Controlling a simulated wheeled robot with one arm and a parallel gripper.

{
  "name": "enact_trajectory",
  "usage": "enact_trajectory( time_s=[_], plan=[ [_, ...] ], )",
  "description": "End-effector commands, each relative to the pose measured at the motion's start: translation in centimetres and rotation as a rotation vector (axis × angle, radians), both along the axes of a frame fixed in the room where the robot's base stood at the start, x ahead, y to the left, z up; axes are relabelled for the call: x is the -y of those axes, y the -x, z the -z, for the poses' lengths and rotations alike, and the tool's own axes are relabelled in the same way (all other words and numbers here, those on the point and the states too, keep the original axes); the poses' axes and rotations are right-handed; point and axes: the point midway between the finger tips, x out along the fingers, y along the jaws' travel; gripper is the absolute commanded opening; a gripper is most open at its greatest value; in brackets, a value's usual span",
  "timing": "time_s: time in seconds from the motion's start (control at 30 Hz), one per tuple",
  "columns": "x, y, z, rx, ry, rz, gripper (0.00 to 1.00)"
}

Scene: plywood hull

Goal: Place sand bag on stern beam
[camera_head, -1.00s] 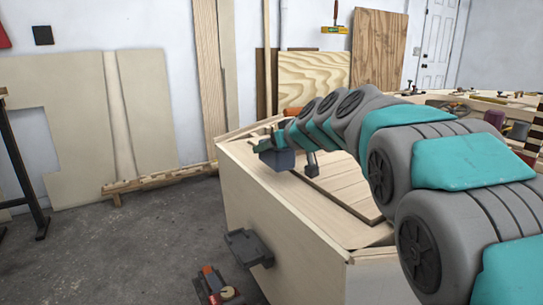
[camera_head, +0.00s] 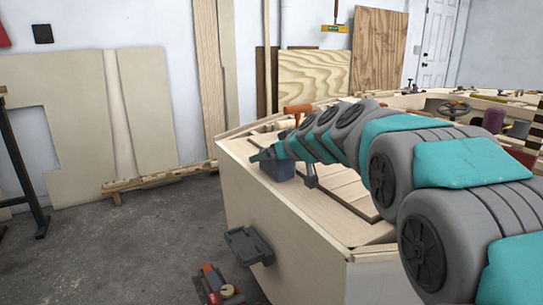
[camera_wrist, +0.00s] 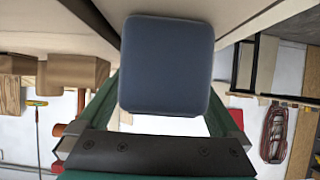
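The sand bag, a blue-grey rounded block (camera_head: 281,168), is between the green fingers of my gripper (camera_head: 262,156). It fills the middle of the wrist view (camera_wrist: 166,65), with a finger along each side. My gripper is shut on it. The bag is over the top of the plywood hull (camera_head: 290,235), near its far left end. I cannot tell whether its underside touches the wood. The stern beam cannot be told apart clearly; pale wooden strips (camera_head: 250,131) edge that end of the hull. My arm hides part of the hull top.
Slatted boards (camera_head: 345,188) lie on the hull top. A dark grey bracket (camera_head: 250,246) juts from the hull's side. A red tool (camera_head: 213,280) is low beside it. An orange object (camera_head: 298,108) stands behind my arm. Open floor (camera_head: 120,250) lies left.

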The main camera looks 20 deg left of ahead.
Motion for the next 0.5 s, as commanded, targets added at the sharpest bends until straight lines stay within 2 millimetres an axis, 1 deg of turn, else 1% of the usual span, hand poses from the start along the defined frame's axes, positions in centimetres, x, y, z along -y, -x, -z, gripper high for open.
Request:
enact_trajectory(
  time_s=[0.17,0.3,0.37,0.5],
  plan=[
    [0.0,0.0,0.0,0.000,0.000,0.000,1.00],
    [0.0,0.0,-0.4,-0.001,0.001,0.000,1.00],
    [0.4,0.3,-0.5,0.001,0.000,0.001,1.00],
    [1.8,1.5,-1.5,0.001,-0.001,0.002,1.00]
  ],
)
